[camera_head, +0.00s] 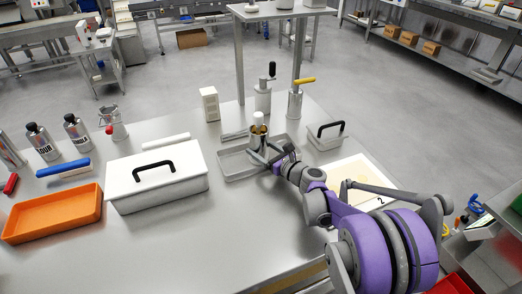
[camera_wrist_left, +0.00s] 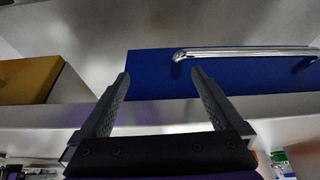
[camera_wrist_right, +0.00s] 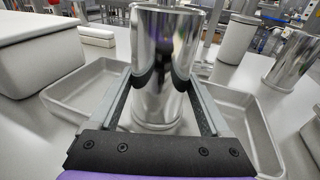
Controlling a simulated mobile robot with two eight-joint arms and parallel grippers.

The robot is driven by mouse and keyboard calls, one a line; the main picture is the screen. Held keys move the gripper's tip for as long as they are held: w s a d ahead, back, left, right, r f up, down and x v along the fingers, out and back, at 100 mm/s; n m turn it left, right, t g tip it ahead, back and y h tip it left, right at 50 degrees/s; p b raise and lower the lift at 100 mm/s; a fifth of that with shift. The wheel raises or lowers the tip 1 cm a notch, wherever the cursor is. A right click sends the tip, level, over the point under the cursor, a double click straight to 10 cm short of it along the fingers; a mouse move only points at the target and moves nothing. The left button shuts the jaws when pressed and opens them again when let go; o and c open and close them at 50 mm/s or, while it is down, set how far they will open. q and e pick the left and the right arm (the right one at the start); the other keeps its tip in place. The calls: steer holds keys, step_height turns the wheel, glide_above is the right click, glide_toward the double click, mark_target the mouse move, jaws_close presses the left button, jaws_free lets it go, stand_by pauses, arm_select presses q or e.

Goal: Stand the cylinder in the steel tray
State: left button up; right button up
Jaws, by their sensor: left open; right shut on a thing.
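A shiny steel cylinder (camera_wrist_right: 162,70) stands upright in the right wrist view, over the shallow steel tray (camera_wrist_right: 262,122). My right gripper (camera_wrist_right: 165,82) is shut on it, one finger on each side. The cylinder's lower end appears within the tray's walls; I cannot tell whether it touches the floor of the tray. In the head view the cylinder (camera_head: 258,137) is partly covered by my right gripper (camera_head: 264,155), above the steel tray (camera_head: 228,171). My left gripper (camera_wrist_left: 160,100) is open and empty in the left wrist view, facing a blue panel with a metal handle.
A white lidded box (camera_head: 158,182) stands left of the tray, with an orange tray (camera_head: 52,213) beyond it. A smaller lidded container (camera_head: 326,136) is to the right. Two steel canisters with handles (camera_head: 263,98) (camera_head: 295,103) stand behind.

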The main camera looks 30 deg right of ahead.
steer(key=shift+f, duration=0.1)
steer(key=o, duration=1.1)
steer(key=shift+r, duration=0.2)
steer(key=p+v, duration=0.1)
steer(key=v, duration=1.1)
steer(key=shift+s+a+f, duration=0.1)
